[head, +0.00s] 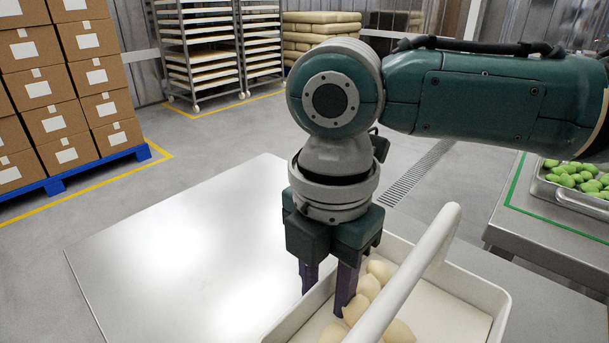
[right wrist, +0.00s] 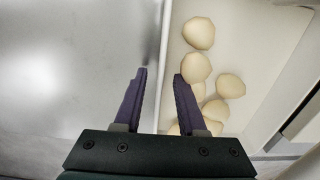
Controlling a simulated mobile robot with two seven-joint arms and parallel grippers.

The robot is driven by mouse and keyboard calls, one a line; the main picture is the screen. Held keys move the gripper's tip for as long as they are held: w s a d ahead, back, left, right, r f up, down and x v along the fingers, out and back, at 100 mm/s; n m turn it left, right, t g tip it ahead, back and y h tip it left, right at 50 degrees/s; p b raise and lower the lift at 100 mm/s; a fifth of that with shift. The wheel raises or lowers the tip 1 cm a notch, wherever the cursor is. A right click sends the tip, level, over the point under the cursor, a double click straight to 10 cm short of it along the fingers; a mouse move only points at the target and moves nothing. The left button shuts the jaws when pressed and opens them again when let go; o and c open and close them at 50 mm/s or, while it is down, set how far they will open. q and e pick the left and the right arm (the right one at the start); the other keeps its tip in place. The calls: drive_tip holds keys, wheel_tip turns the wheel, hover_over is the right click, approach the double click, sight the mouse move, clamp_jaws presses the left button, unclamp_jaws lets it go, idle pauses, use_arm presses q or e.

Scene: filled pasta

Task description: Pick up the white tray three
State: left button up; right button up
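The white tray (head: 459,295) is at the bottom right of the head view, with a thick white handle bar (head: 405,283) above it. Several pale, rounded pasta pieces (head: 368,286) lie in it. It also shows in the right wrist view (right wrist: 262,45). My right gripper (head: 327,292) points down at the tray's left wall. In the right wrist view its purple fingers (right wrist: 159,75) are apart, one on the outer side of the wall and one on the inner side beside the pasta. Contact with the wall cannot be told. My left gripper is not in view.
The tray is at the right side of a bare metal table (head: 180,260). Another metal table (head: 540,225) at the right bears a metal tray of green pieces (head: 575,178). Stacked boxes (head: 60,90) on a blue pallet and racks of trays (head: 205,50) stand behind.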

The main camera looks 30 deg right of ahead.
drive_tip(key=shift+f, duration=0.45)
drive_tip(key=shift+c, duration=0.2)
clamp_jaws()
idle(0.9)
